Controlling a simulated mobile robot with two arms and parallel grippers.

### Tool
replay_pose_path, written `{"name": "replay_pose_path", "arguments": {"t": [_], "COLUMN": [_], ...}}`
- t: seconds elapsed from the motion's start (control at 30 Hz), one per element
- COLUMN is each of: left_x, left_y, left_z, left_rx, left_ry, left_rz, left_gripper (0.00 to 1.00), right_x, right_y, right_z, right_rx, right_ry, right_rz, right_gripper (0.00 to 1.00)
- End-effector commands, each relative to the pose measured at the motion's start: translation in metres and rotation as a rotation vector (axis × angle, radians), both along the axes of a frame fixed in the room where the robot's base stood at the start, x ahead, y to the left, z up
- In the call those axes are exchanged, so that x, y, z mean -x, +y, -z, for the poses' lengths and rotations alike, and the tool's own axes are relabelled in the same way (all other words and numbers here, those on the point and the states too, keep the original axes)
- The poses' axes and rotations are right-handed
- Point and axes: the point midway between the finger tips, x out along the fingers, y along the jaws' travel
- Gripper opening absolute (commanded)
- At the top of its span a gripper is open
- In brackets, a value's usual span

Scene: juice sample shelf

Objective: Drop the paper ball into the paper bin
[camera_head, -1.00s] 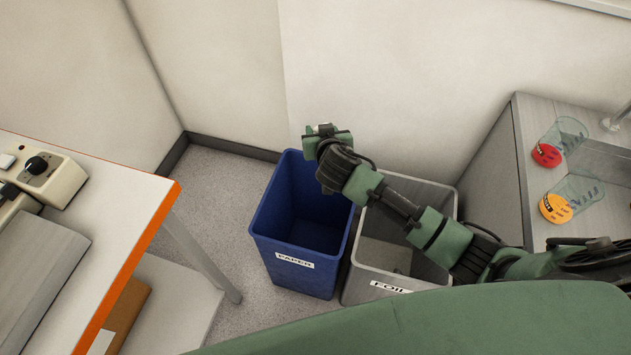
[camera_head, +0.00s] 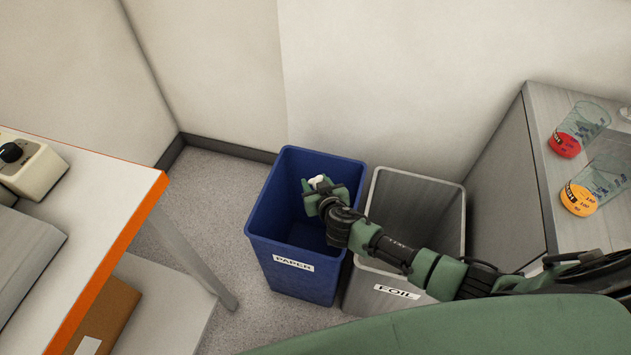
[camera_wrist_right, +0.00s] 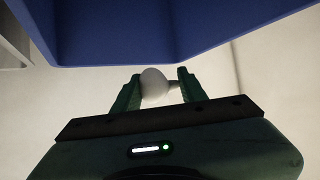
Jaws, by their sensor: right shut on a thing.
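The paper bin (camera_head: 300,280) is a blue open-topped bin with a PAPER label, standing on the floor in the middle of the head view. My right gripper (camera_head: 317,183) is over its opening, near the right side. It is shut on the white paper ball (camera_head: 316,180), which also shows between the two green fingers in the right wrist view (camera_wrist_right: 155,86). The blue bin wall (camera_wrist_right: 180,30) fills the top of the wrist view. My left gripper is not in view.
A grey bin (camera_head: 437,210) labelled FOIL stands right beside the blue bin, under my right arm. An orange-edged table (camera_head: 110,215) is at left. A grey counter (camera_head: 545,150) at right holds beakers with a red (camera_head: 564,145) and an orange (camera_head: 578,200) part. Walls stand behind.

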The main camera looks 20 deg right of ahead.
Motion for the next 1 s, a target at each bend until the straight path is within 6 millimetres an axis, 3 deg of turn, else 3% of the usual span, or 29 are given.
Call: {"name": "replay_pose_path", "arguments": {"t": [0.37,0.4,0.5,0.83,1.0], "left_x": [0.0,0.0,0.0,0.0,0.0], "left_y": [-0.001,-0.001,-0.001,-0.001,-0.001], "left_z": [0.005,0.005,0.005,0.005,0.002], "left_rx": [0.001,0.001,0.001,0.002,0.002], "left_ry": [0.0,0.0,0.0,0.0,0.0], "left_rz": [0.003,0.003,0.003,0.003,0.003], "left_gripper": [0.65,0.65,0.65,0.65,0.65], "right_x": [0.0,0.0,0.0,0.001,0.016], "right_y": [0.0,0.0,0.0,0.0,0.0], "right_z": [0.006,0.006,0.006,0.006,-0.002], "right_rx": [-0.001,-0.001,-0.001,-0.001,-0.003], "right_ry": [0.0,0.0,0.0,0.0,0.001], "right_rz": [0.0,0.0,0.0,0.0,-0.001], "right_gripper": [0.04,0.45,0.67,0.67,0.67]}}
